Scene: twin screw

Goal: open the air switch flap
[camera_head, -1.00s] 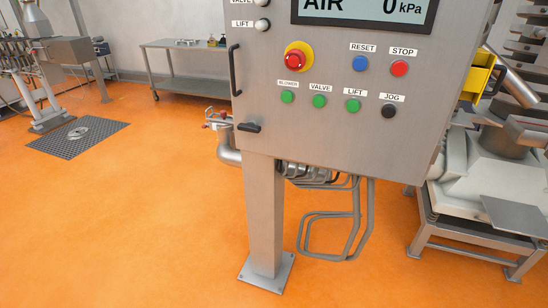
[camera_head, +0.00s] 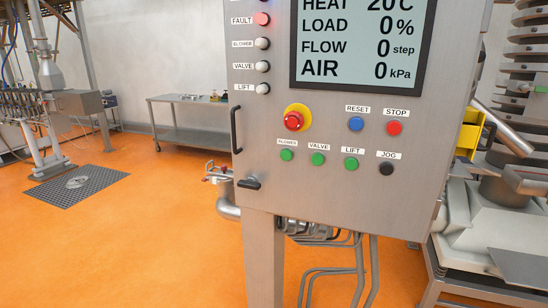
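My gripper is not in view. I cannot make out a part marked as an air switch flap. A grey control cabinet (camera_head: 330,195) on a post fills the middle. Its screen (camera_head: 362,42) reads AIR 0 kPa. A black bar handle (camera_head: 236,130) runs vertically on its left edge, and a small black lever (camera_head: 249,184) sits at the lower left corner. A yellow box (camera_head: 469,136) with a black handle is partly hidden behind the cabinet's right side.
A red stop knob (camera_head: 293,121) on yellow and several buttons are on the cabinet front. A metal table (camera_head: 190,103) stands behind at left. A floor grate (camera_head: 70,187) lies far left. White machinery (camera_head: 490,220) stands at right. Orange floor (camera_head: 130,250) is clear at front left.

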